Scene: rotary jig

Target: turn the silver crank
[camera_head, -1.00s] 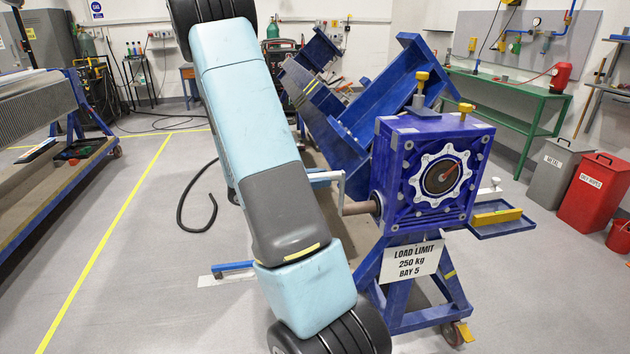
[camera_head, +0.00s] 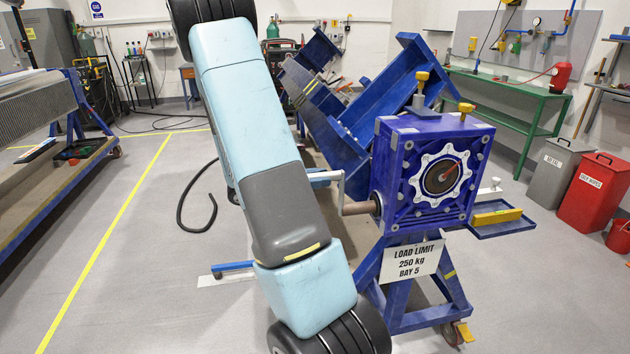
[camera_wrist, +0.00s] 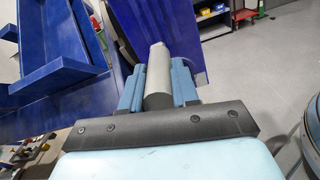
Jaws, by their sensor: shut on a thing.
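The silver crank (camera_head: 341,194) shows in the head view as a thin bent arm on a brown shaft (camera_head: 360,208) at the left of a blue gearbox (camera_head: 384,165). In the wrist view, the crank's grey cylindrical handle (camera_wrist: 158,72) stands between the two blue fingers of my gripper (camera_wrist: 158,88). The gripper is shut on the handle, with a finger on each side. A round dial (camera_head: 440,178) with a red pointer is on the gearbox front.
A tilted blue frame (camera_head: 385,95) stands behind the gearbox. A sign (camera_head: 412,260) hangs below it on a blue stand. A small blue tray (camera_head: 500,229) with a yellow block is at its right. Bins (camera_head: 597,195) stand far right.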

